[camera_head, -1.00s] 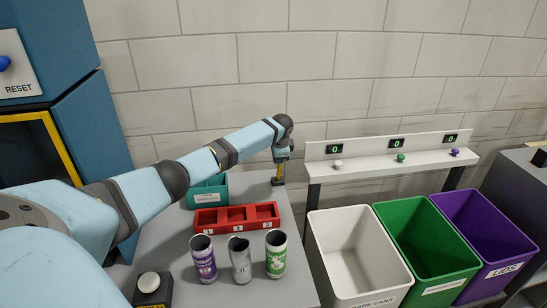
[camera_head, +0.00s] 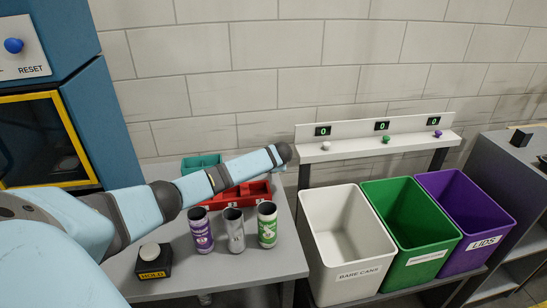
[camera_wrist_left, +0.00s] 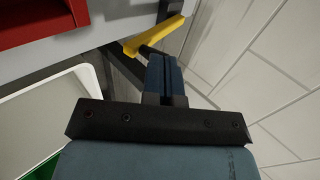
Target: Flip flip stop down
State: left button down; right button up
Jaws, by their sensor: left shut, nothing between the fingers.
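A yellow bar with a dark part beside it (camera_wrist_left: 152,36), looking like a lever, sits at the grey table's edge in the left wrist view. My left gripper (camera_wrist_left: 163,70) has its blue fingers shut and empty, pointing at the bar. The fingertips are very close to it; I cannot tell whether they touch. In the head view my left arm reaches across the table to its far right corner, and its end hides the gripper and the bar. My right gripper is not in view.
A purple can (camera_head: 200,232), a silver can (camera_head: 234,232) and a green-and-white can (camera_head: 267,226) stand upright on the table (camera_head: 235,270). A red tray (camera_head: 257,190) and teal bin (camera_head: 200,161) are behind my arm. White (camera_head: 345,265), green (camera_head: 411,240) and purple (camera_head: 466,225) bins stand right.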

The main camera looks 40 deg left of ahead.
pick_arm(q)
jog(key=shift+s+d+f, duration=0.2)
jog(key=shift+f, duration=0.4)
jog(key=shift+s+d+f, duration=0.15)
jog(key=shift+d+f, duration=0.05)
jog(key=shift+f, duration=0.4)
jog(key=shift+s+d+f, duration=0.25)
jog(key=shift+s+f, duration=0.05)
jog(key=shift+f, duration=0.3)
jog(key=shift+w+a+f, duration=0.1)
jog(key=shift+w+f, duration=0.1)
jog(key=shift+f, duration=0.1)
jog(key=shift+r, duration=0.15)
jog(key=shift+r, duration=0.1)
jog(key=shift+s+p, duration=0.1)
jog(key=shift+p, duration=0.2)
